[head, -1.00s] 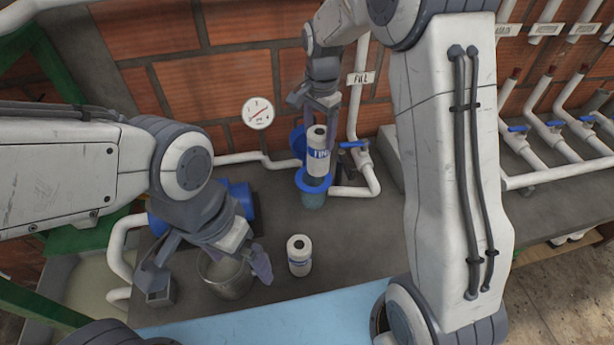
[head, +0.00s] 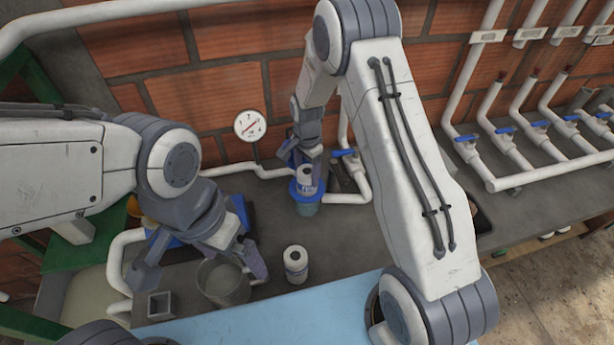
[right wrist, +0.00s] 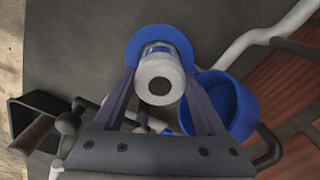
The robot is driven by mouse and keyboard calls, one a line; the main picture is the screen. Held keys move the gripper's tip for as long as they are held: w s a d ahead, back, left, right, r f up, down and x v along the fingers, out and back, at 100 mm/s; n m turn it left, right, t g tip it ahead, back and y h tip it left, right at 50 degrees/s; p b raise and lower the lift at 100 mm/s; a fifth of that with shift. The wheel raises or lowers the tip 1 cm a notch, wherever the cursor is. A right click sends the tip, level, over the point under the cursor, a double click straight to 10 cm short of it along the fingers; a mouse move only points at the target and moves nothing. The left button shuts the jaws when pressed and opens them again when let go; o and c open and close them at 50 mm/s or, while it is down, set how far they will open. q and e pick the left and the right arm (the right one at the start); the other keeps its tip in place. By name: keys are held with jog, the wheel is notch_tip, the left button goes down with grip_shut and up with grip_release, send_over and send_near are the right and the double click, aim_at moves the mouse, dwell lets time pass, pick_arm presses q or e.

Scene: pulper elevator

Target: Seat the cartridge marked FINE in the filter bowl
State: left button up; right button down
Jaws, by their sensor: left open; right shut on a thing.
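The white cartridge with a blue label (head: 305,178) is upright between the fingers of my right gripper (head: 305,171); its marking is too small to read now. It stands at the blue-rimmed filter bowl (head: 304,197), its lower end inside the rim. How deep it sits I cannot tell. In the right wrist view the cartridge's round top (right wrist: 160,78) is between the fingers, over the blue rim (right wrist: 133,47). A second white cartridge (head: 296,264) stands on the counter, its marking unreadable. My left gripper (head: 202,264) is open and empty near the metal pot.
A metal pot (head: 223,284) and a small square box (head: 160,306) stand at the front left. A blue cap-like part (right wrist: 228,105) is beside the bowl. White pipes with blue valves (head: 467,139) run at the right. A gauge (head: 250,125) is on the wall.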

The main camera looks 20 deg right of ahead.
notch_tip(320, 180, down, 3)
jog(key=shift+r+p, duration=0.2)
jog(key=shift+p, duration=0.2)
jog(key=shift+f, duration=0.3)
